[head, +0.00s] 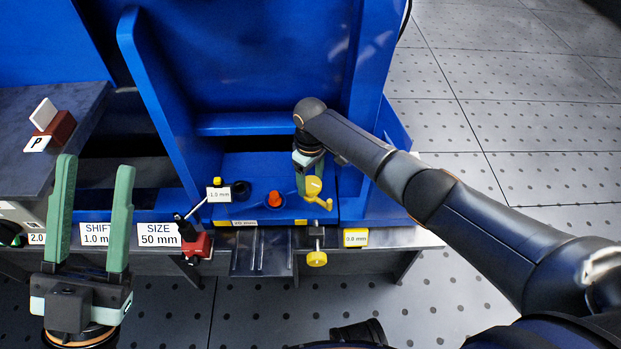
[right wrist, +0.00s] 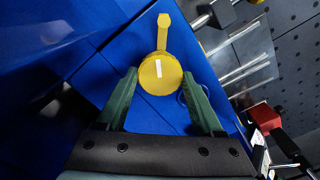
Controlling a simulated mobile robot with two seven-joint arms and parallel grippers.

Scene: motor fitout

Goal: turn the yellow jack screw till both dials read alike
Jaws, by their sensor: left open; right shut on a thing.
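My right gripper (head: 311,170) reaches down into the blue frame. It is shut on a yellow round head with a side arm, which looks like the yellow jack screw (head: 313,187). In the right wrist view the jack screw (right wrist: 160,73) sits between the two green fingers, with a white mark on its face and its arm pointing up. One readout (head: 218,194) on a black stand with a red base shows 1.0 mm. A yellow readout (head: 355,238) at the right shows 0.0 mm. My left gripper (head: 93,178) is open and empty at the lower left.
A second yellow knob (head: 317,259) hangs at the bench's front edge. An orange-red cap (head: 274,198) and a black ring stand left of my right gripper. Blue walls (head: 165,110) rise on both sides. White SHIFT and SIZE signs (head: 160,235) stand beside my left gripper.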

